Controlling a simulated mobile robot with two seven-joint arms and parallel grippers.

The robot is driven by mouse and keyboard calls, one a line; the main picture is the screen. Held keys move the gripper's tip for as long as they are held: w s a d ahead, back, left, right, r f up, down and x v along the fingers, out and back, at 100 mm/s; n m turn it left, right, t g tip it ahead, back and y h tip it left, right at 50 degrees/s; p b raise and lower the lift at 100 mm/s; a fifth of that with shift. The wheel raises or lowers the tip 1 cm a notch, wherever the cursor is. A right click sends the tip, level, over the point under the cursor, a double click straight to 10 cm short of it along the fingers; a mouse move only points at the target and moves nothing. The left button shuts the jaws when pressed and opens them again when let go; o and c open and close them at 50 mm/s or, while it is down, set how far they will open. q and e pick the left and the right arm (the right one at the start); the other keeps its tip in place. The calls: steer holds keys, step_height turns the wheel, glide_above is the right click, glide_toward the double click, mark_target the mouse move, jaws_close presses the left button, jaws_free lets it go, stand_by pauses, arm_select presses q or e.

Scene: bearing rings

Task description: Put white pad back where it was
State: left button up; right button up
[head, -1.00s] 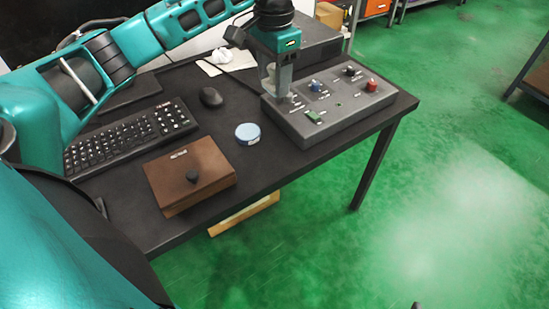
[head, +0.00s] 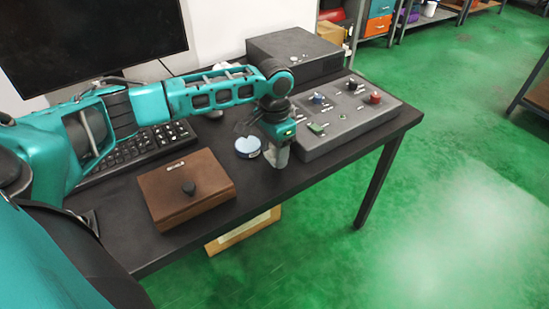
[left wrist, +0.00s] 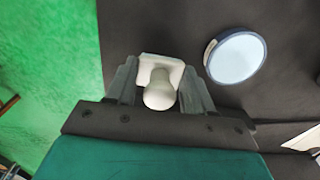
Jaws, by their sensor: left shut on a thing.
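The white pad (left wrist: 150,64) is a small square plate with a rounded knob, seen in the left wrist view. My left gripper (left wrist: 160,88) is shut on it, with one finger on each side of the knob. In the head view my left gripper (head: 277,157) points down near the table's front edge, between the blue round disc (head: 247,147) and the grey control panel (head: 345,136). The pad is mostly hidden by the fingers there. I cannot tell whether it touches the table. My right gripper is not in view.
A brown box (head: 209,184) with a dark knob lies left of the disc. A keyboard (head: 125,153) and monitor (head: 90,40) are at the left. A black box (head: 295,47) stands behind the panel. The dark table (head: 262,190) is bare near the front edge.

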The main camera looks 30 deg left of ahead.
arm_select(q)
steer(key=shift+f, duration=0.9)
steer(key=shift+f, duration=0.1)
steer(key=o, duration=1)
